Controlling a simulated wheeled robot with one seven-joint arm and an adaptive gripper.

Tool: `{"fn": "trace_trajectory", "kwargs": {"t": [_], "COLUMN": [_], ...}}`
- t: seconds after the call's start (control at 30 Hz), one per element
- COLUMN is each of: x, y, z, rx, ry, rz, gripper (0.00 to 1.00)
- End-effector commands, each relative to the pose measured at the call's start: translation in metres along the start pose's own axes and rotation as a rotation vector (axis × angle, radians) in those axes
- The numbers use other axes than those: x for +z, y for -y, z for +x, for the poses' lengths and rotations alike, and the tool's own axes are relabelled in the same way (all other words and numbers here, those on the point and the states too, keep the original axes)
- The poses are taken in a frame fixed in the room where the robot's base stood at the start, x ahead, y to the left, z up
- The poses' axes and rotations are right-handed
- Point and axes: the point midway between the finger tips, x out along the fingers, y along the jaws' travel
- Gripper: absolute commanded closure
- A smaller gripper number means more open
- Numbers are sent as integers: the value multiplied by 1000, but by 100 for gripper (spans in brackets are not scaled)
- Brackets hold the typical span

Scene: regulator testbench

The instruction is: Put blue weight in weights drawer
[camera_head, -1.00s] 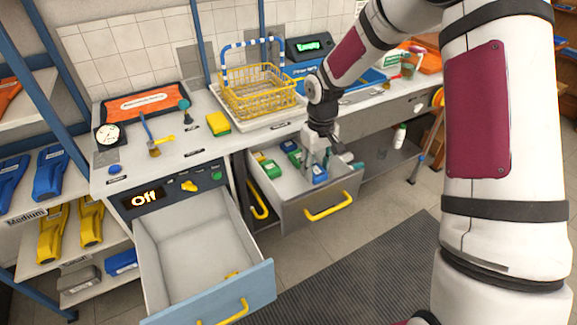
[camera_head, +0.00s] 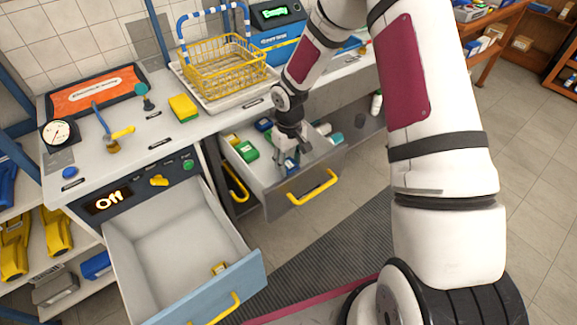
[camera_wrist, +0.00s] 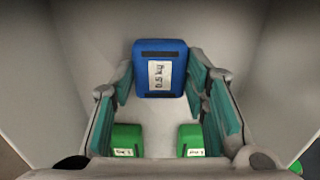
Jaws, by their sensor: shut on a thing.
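The blue weight (camera_wrist: 159,68), marked 0.5 kg, is between the teal finger pads of my gripper (camera_wrist: 160,92) in the wrist view. My gripper is shut on it. In the head view my gripper (camera_head: 289,162) reaches down into the open grey-fronted drawer (camera_head: 303,183), and the blue weight shows only in part between the fingers. Two green weights (camera_wrist: 127,140) (camera_wrist: 191,140) lie nearer the bottom of the wrist view. I cannot tell whether the blue weight touches the drawer floor.
Another open drawer with a blue front (camera_head: 215,290) is at the left and holds a small yellow thing (camera_head: 219,268). A yellow basket (camera_head: 225,68), a yellow sponge (camera_head: 184,107) and a gauge (camera_head: 58,132) stand on the worktop (camera_head: 150,160). A dark mat (camera_head: 335,225) covers the floor.

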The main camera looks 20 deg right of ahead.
Motion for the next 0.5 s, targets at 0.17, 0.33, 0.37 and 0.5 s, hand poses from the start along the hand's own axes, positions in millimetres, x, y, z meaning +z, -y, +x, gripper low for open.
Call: {"fn": "trace_trajectory", "kwargs": {"t": [0.17,0.33,0.37,0.5], "x": [-1,-1,-1,-1], "y": [0,0,0,0], "z": [23,24,24,26], "rx": [0,1,1,0], "ry": [0,-2,-2,-2], "rz": [-2,-1,-1,-1], "gripper": [100,100,100,100]}}
